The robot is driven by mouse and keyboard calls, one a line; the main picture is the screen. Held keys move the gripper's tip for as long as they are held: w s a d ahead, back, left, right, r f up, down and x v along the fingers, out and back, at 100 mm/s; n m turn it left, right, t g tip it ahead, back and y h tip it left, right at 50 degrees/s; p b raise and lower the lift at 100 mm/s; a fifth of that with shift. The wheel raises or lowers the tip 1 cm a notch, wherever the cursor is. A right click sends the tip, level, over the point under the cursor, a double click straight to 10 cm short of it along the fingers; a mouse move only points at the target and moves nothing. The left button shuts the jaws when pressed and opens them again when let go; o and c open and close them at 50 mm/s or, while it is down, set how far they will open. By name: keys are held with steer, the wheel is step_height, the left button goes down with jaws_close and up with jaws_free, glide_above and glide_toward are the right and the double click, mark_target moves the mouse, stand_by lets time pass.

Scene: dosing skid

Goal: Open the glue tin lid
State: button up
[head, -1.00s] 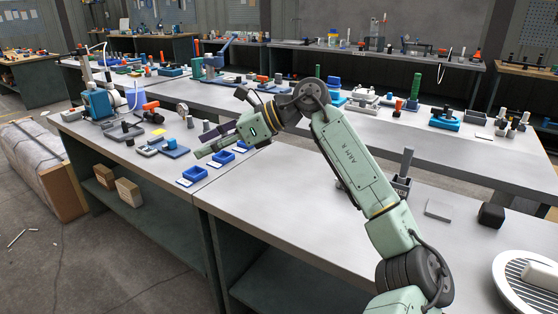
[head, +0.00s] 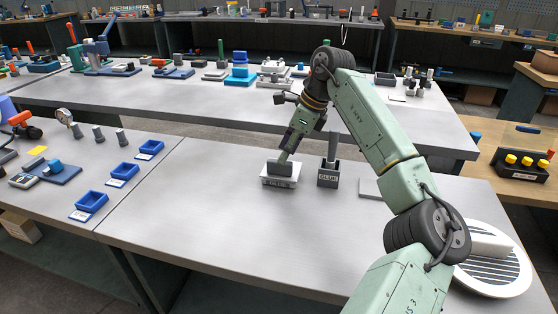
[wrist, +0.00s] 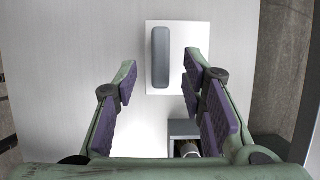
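The glue tin (head: 279,181) is a low, pale box with a label on its front, standing on the near bench. Its white lid (wrist: 183,78) has a dark grey bar handle (wrist: 161,57) and looks closed. In the head view the handle (head: 280,169) is partly overlapped by my gripper (head: 284,157), which points down at it. In the wrist view my gripper (wrist: 161,78) is open, with purple-padded fingers on either side of the handle's lower part. Neither finger visibly touches it. How far the fingertips are above the lid I cannot tell.
A dark grey labelled holder (head: 328,175) with an upright rod stands just right of the tin; it also shows in the wrist view (wrist: 184,128). A flat grey plate (head: 370,188) lies further right. Blue trays (head: 91,201) sit at left. The bench front is clear.

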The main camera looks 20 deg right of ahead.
steer(key=x, duration=0.5)
steer(key=shift+w+a+f+p, duration=0.1)
steer(key=shift+p, duration=0.2)
steer(key=shift+c, duration=0.6)
jaws_close()
